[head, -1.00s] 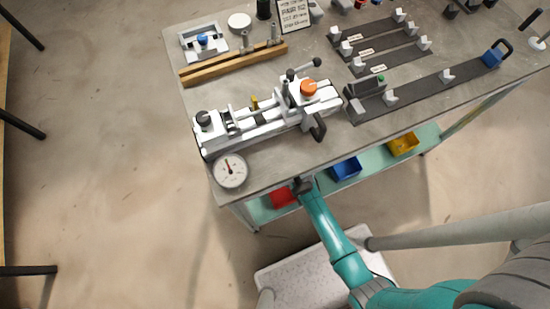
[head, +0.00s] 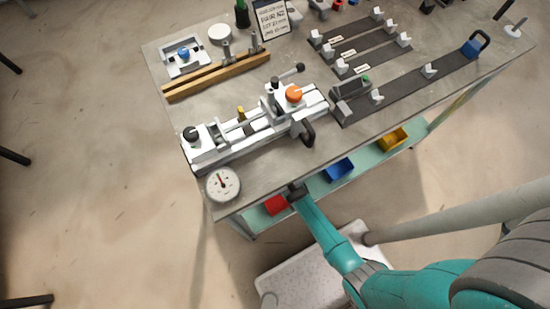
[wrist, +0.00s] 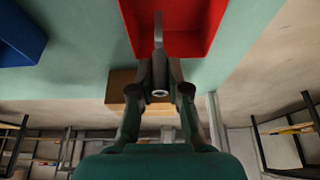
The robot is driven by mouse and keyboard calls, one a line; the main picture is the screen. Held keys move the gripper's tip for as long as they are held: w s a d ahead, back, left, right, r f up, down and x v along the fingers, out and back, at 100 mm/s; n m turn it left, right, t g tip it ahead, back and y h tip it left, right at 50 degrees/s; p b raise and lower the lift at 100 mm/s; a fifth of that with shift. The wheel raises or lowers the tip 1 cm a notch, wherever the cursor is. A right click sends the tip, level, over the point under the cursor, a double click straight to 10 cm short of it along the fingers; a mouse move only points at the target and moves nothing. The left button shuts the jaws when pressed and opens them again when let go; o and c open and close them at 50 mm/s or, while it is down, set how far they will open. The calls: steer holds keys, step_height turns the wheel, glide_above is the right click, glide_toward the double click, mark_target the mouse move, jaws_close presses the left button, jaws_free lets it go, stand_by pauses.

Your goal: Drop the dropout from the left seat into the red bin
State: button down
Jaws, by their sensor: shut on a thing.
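The red bin (head: 276,205) is on the mint lower shelf, partly hidden under the table's front edge in the head view. It fills the top middle of the wrist view (wrist: 195,42). My gripper (wrist: 159,82) is shut on the grey dropout (wrist: 158,32), a thin metal piece with a round hole near the fingers. The dropout's narrow end overlaps the red bin in the picture; its height over the bin is unclear. In the head view my gripper (head: 297,190) is at the table's front edge, right of the red bin, its fingertips hidden. The white jig (head: 232,140) stands on the table above.
A blue bin (head: 339,169) and a yellow bin (head: 392,139) are on the same shelf to the right. The tabletop edge overhangs the shelf. A dial gauge (head: 222,184) is at the table's near left corner. A brown block (wrist: 122,92) shows behind my gripper.

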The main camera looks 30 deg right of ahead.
steer(key=c, duration=1.1)
jaws_free()
steer(key=shift+o, duration=0.2)
steer(key=shift+r, duration=0.15)
steer(key=v, duration=1.1)
steer(key=shift+s+r, duration=0.25)
steer(key=shift+r, duration=0.1)
